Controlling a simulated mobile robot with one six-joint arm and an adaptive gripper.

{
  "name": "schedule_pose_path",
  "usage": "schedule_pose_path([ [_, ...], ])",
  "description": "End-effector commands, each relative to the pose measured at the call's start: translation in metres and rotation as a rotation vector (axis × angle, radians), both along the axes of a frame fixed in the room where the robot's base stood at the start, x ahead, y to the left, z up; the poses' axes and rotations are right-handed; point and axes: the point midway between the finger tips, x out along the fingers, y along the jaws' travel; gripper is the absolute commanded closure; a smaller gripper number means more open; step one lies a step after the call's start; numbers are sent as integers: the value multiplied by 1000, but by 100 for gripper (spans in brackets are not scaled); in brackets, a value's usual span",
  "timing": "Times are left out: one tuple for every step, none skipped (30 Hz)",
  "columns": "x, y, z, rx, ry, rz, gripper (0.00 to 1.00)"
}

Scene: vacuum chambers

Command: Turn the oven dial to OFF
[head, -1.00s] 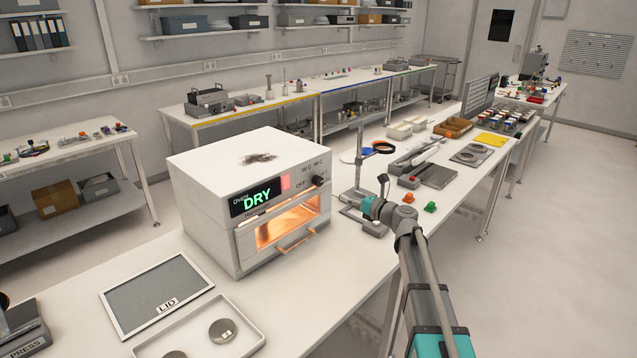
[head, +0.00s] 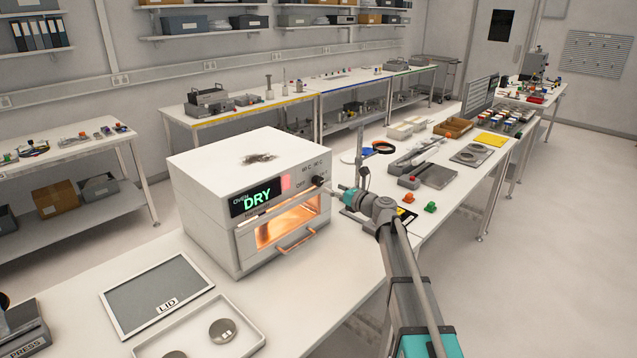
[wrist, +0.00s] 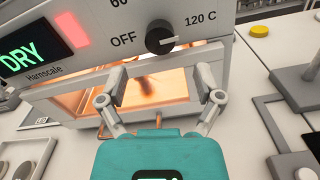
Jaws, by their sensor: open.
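The white oven (head: 205,200) stands on the near bench, its window glowing orange and its display reading DRY. Its black dial (wrist: 160,38) is on the front panel at the upper right; in the head view the dial (head: 318,181) is small. In the wrist view the dial's pale pointer aims right, toward the 120 C mark, and OFF is printed to its left. My gripper (wrist: 165,88) is open and empty, its two fingers spread just below the dial in the wrist view, apart from it. In the head view my gripper (head: 332,190) is close to the oven's front right.
An orange-brown handle (head: 297,240) sticks out from the oven door below the dial. A stand (head: 363,165) with a ring rises close behind my wrist. A LID plate (head: 157,290) and a white tray (head: 205,335) lie in front. Bare bench lies below the oven.

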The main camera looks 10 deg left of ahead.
Motion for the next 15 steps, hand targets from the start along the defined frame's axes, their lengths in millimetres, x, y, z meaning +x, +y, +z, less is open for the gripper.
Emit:
schedule_pose_path([
  [8,7,0,0,0,1,16],
  [11,11,0,0,0,1,16],
  [14,16,0,0,0,1,16],
  [17,20,0,0,0,1,16],
  [20,23,0,0,0,1,16],
  [24,28,0,0,0,1,16],
  [26,31,0,0,0,1,16],
  [29,34,0,0,0,1,16],
  [31,38,0,0,0,0,16],
  [33,41,0,0,0,0,16],
  [35,44,0,0,0,0,16],
  [38,47,0,0,0,0,16],
  [39,49,0,0,0,0,16],
  [40,50,0,0,0,0,16],
  [42,52,0,0,0,0,16],
])
